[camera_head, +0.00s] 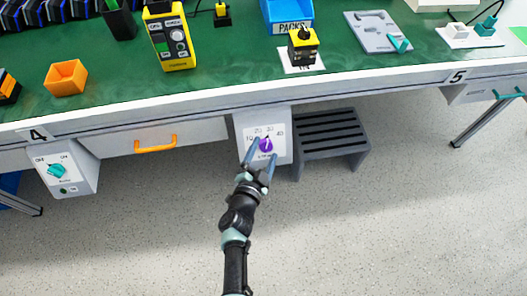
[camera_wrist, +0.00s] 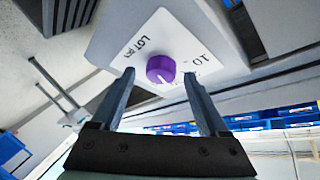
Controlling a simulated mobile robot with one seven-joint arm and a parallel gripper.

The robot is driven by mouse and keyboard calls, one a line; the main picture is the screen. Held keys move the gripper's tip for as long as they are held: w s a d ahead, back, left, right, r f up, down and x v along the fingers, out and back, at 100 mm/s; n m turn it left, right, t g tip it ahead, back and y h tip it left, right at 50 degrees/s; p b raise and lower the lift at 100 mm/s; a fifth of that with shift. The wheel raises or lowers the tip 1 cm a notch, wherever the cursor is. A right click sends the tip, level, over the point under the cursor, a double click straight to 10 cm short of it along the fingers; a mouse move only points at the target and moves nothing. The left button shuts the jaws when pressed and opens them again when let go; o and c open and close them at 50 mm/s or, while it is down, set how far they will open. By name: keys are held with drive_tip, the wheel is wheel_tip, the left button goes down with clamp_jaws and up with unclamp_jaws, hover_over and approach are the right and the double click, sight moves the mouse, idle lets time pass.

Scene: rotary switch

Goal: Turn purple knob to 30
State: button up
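The purple knob (camera_head: 266,145) sits on a white dial plate (camera_head: 280,152) on the front of a white box under the workbench. Marks 10, 20, 30 and 40 run along the plate's top in the head view. In the wrist view the purple knob (camera_wrist: 161,69) has a white pointer line and lies beyond the fingertips, between them. My gripper (camera_head: 262,152) is open, with one finger on each side of the knob. It also shows in the wrist view (camera_wrist: 158,72), with empty space between the fingers. I cannot tell whether either finger touches the knob.
A teal-knobbed switch box (camera_head: 57,171) hangs at the left, and a drawer with an orange handle (camera_head: 155,143) is between. A dark slatted step (camera_head: 331,140) stands close on the right. The green workbench (camera_head: 225,72) is above; the floor in front is clear.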

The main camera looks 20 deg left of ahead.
drive_tip(key=shift+s, duration=0.1)
drive_tip(key=p+v, duration=0.3)
drive_tip(key=v, duration=0.9)
drive_tip(key=shift+s+p, duration=0.35)
drive_tip(key=shift+r, duration=0.1)
